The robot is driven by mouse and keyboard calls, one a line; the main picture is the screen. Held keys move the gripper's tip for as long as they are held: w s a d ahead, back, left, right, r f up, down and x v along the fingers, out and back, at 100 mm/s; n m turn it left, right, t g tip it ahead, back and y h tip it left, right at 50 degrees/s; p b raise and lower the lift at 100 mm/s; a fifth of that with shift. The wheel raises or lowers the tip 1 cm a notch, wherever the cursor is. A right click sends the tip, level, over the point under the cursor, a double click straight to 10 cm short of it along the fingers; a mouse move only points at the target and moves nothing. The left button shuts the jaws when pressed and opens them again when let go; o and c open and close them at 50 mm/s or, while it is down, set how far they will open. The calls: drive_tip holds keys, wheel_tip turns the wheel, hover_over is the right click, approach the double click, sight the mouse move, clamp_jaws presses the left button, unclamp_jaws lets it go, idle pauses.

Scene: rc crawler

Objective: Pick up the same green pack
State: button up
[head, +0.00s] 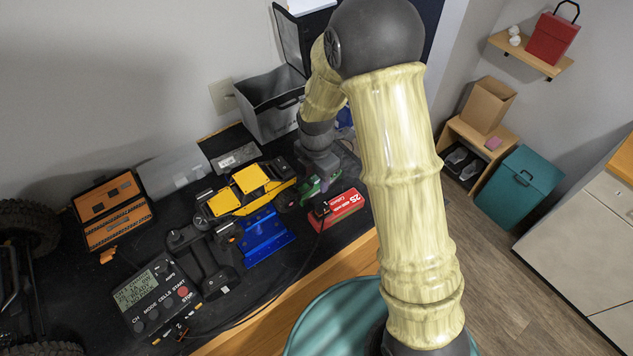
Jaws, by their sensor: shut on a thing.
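The green pack (309,191) is on the dark bench top, right of the yellow crawler and behind the red pack. My gripper (322,184) points down over it and is shut on it. The fingers and wrist hide part of the pack. I cannot tell whether it still touches the bench.
The red pack (343,207) lies close in front of the green one, with a black cable by it. A grey open bin (270,104) stands behind. A charger (156,297) is front left.

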sight(316, 180)
wheel_tip(316, 180, up, 18)
drive_tip(key=b, duration=0.3)
idle(0.3)
idle(0.5)
